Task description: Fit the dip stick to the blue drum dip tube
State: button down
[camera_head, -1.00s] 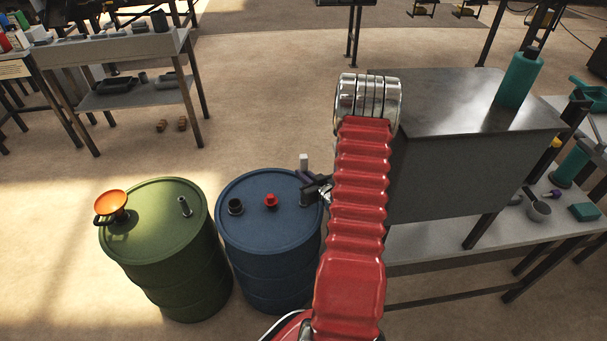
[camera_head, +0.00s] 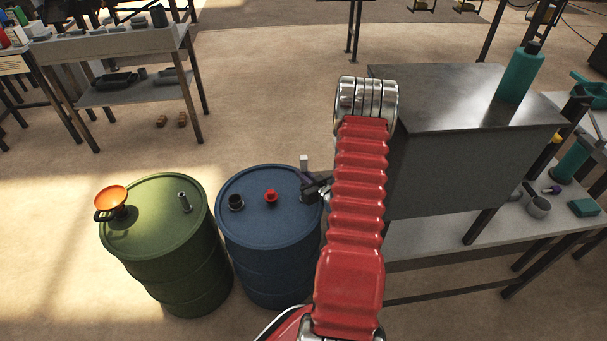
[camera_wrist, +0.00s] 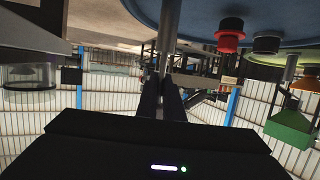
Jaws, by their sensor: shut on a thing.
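The blue drum (camera_head: 268,225) stands upright left of my arm, with a red plug (camera_head: 271,196) and a black cap (camera_head: 236,202) on its lid. My gripper (camera_head: 314,187) is over the right edge of that lid, partly behind my red arm. It is shut on the dip stick (camera_head: 304,160), whose pale top shows above the fingers. In the wrist view, the stick (camera_wrist: 169,30) runs from the fingers to the top edge, across the drum's lid (camera_wrist: 200,12). The drum's dip tube is not clearly seen, so I cannot tell whether the stick is in it or above it.
A green drum (camera_head: 180,260) with an orange funnel (camera_head: 111,198) and a silver tube (camera_head: 185,202) stands left of the blue drum. A large grey box (camera_head: 455,170) on a bench is close on the right of my arm. Floor behind the drums is clear.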

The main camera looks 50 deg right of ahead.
aim_at(303, 157)
jog(key=c, duration=1.8)
grip_release()
jog(key=shift+r, duration=0.1)
jog(key=shift+r, duration=4.9)
